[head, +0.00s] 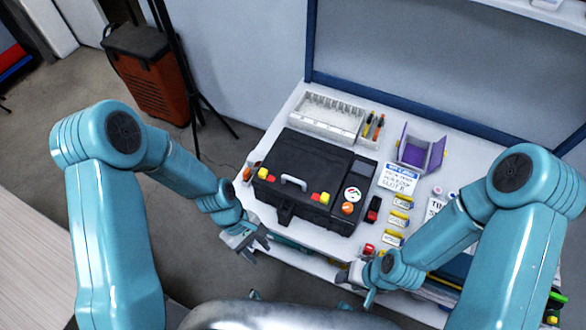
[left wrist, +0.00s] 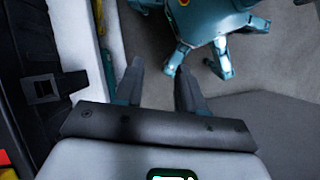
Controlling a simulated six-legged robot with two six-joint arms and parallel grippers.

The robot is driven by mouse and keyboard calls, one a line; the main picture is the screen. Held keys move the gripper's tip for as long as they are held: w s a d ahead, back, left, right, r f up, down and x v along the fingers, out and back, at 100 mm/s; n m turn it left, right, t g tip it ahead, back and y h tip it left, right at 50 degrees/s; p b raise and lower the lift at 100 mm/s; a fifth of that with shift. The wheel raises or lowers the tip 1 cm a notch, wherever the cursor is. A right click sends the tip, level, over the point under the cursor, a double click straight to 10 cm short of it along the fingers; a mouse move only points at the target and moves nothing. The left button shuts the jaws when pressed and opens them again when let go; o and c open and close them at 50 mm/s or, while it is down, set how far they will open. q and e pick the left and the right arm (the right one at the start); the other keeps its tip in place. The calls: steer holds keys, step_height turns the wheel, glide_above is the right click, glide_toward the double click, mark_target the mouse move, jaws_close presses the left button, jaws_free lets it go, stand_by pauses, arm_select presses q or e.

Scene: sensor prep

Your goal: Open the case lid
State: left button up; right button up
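The black case (head: 318,165) stands on the white table in the head view, with its lid shut. The lid carries a pale handle (head: 293,183), and a dark latch (head: 285,213) shows on the front side. My left gripper (head: 262,243) is open and empty, just off the case's front left, apart from it. In the left wrist view its two fingers (left wrist: 159,75) stand apart with nothing between them, and the case's dark side with a latch (left wrist: 42,89) shows at the left. My right gripper (head: 354,287) is open and empty by the table's front edge.
A white compartment tray (head: 326,118) stands behind the case. A purple open box (head: 420,155), a label card (head: 398,178) and several yellow-marked labels lie to its right. An orange button (head: 348,208) sits on the case's right part. A tripod stands on the floor behind left.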

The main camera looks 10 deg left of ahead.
arm_select(q)
steer(key=w+a+r+n+t, duration=0.1)
steer(key=w+r+n, duration=0.2)
steer(key=w+r, duration=0.8)
steer(key=t+b, duration=0.1)
steer(key=t, duration=0.2)
glide_toward(296, 180)
steer(key=x, duration=0.7)
steer(key=shift+d+f, duration=0.1)
steer(key=shift+f, duration=0.3)
jaws_close()
